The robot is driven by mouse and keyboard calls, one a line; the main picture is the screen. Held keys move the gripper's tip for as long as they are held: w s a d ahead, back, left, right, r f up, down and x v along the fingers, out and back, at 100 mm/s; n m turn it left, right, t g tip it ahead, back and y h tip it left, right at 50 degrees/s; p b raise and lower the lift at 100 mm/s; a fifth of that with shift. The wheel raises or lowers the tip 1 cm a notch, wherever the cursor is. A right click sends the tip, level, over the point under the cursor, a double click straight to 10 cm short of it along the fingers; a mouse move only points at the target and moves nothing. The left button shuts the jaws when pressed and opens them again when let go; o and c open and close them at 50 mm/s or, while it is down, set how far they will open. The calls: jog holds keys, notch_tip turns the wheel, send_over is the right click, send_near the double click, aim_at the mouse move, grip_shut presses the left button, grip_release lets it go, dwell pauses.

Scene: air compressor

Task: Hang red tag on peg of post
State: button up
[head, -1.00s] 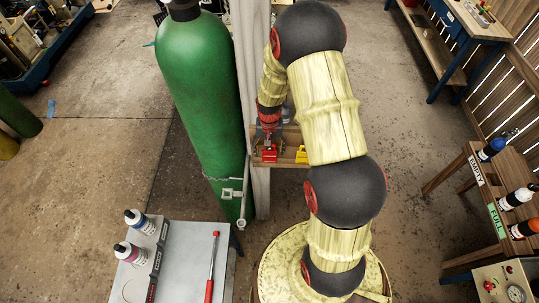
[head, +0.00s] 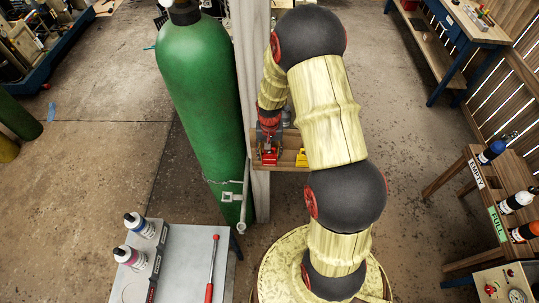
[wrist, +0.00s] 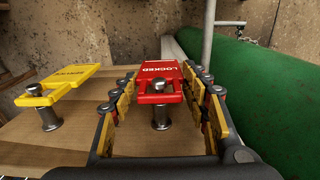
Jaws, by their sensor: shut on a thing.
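The red tag (wrist: 156,72), marked LOCKED, sits over a metal peg (wrist: 161,118) on a wooden board in the wrist view. The peg's head shows at the tag's near-end opening; whether the tag rests fully on the peg is unclear. My gripper (wrist: 160,85) has a finger on each side of the tag and is shut on it. In the head view the red tag (head: 268,158) is small, below my gripper (head: 268,143). The pale post (head: 259,190) stands behind, beside the green cylinder.
A yellow tag (wrist: 62,84) hangs on another peg (wrist: 48,118) left of the red one. The large green cylinder (head: 202,100) stands close to the post. A grey table (head: 190,265) with bottles is at the front left. Open floor lies right of my arm.

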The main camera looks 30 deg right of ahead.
jog(key=shift+r, duration=0.45)
jog(key=s+a+b, duration=0.3)
jog(key=s+a, duration=0.7)
jog(key=s, duration=0.5)
jog(key=shift+r+b, duration=0.25)
jog(key=shift+b, duration=0.05)
